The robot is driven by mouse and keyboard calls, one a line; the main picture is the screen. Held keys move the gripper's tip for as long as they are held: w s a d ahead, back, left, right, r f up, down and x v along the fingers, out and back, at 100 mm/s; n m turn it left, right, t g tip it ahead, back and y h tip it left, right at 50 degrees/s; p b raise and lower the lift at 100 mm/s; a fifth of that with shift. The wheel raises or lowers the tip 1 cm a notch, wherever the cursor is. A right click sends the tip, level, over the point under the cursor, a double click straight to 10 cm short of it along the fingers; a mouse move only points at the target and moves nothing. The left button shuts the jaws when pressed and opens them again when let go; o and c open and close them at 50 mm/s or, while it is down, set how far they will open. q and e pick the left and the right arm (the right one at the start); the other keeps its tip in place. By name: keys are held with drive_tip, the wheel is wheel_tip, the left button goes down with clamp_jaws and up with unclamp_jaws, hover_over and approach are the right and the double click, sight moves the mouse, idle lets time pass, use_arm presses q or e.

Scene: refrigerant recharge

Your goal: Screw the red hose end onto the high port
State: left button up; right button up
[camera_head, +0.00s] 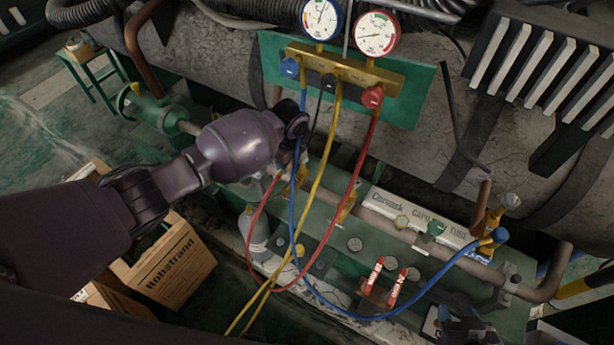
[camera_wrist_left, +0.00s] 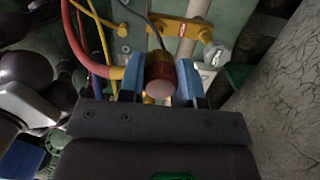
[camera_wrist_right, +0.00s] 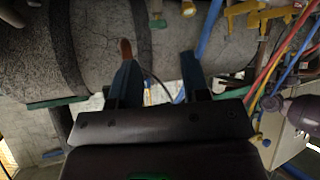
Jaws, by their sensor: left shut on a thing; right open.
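The red hose (camera_head: 353,190) hangs in a loop from the manifold's red knob and rises to my left gripper (camera_head: 298,158), largely hidden behind my left arm in the head view. In the left wrist view, my left gripper (camera_wrist_left: 159,80) has its blue fingertips shut on the red hose end (camera_wrist_left: 159,76), a red and brass fitting. A yellow valve piece (camera_wrist_left: 180,30) on a grey pipe lies just beyond it. I cannot tell which fitting is the high port, or whether the hose end touches it. My right gripper (camera_head: 467,328) is low at the right; its fingers (camera_wrist_right: 158,80) are apart and empty.
The gauge manifold (camera_head: 345,70) hangs above on a green plate. The blue hose end (camera_head: 497,236) is at a brass fitting on the right. Yellow hoses (camera_head: 322,195) hang near the red one.

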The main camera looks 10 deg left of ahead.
sight(288, 184)
use_arm(q)
drive_tip(key=shift+d+m, duration=0.1)
drive_tip(key=shift+m, duration=0.2)
drive_tip(key=shift+f, duration=0.15)
drive_tip(key=shift+f+b, duration=0.8)
drive_tip(key=shift+f, duration=0.5)
drive_tip(key=shift+f+b, duration=0.4)
drive_tip(key=shift+f, duration=0.25)
drive_tip(key=shift+f+b, duration=0.75)
drive_tip(key=shift+f, duration=0.6)
drive_tip(key=shift+w+r, duration=0.15)
drive_tip(key=shift+r, duration=0.2)
